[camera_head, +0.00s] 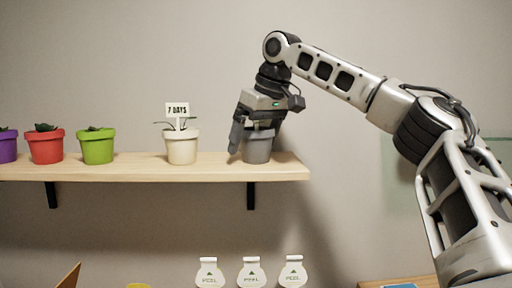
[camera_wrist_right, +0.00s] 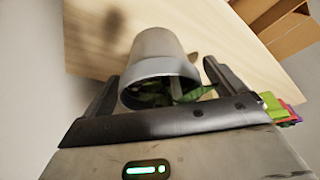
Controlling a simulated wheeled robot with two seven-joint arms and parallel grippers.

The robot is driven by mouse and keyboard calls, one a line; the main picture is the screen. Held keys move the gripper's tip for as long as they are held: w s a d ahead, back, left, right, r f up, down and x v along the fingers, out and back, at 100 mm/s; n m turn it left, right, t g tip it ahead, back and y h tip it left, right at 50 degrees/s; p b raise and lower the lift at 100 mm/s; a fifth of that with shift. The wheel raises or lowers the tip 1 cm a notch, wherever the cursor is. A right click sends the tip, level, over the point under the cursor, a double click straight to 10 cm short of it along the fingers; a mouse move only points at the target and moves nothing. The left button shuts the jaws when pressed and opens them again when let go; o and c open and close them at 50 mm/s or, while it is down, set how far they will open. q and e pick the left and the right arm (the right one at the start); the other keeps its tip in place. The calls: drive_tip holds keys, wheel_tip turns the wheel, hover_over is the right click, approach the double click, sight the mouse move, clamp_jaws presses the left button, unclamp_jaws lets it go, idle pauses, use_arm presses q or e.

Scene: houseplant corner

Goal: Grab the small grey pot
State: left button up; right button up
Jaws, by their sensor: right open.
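The small grey pot (camera_head: 257,149) stands upright near the right end of the wooden shelf (camera_head: 215,172). My right gripper (camera_head: 256,129) has come down over it from above, with one finger to the left of the pot and the other at its right. In the right wrist view the grey pot (camera_wrist_right: 156,48) lies between the two open fingers, its rim toward the palm and green leaves inside. Gaps show between the fingers and the pot there. My left gripper is in neither view.
A cream pot (camera_head: 182,148) with a "7 DAYS" sign (camera_head: 178,109) stands left of the grey one. Green (camera_head: 97,147), red (camera_head: 46,147) and purple (camera_head: 7,147) pots stand farther left.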

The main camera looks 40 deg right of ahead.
drive_tip(key=shift+w+f, duration=0.1)
drive_tip(key=shift+f, duration=0.2)
drive_tip(key=c, duration=1.2)
drive_tip(key=shift+o, duration=0.2)
drive_tip(key=shift+r, duration=0.2)
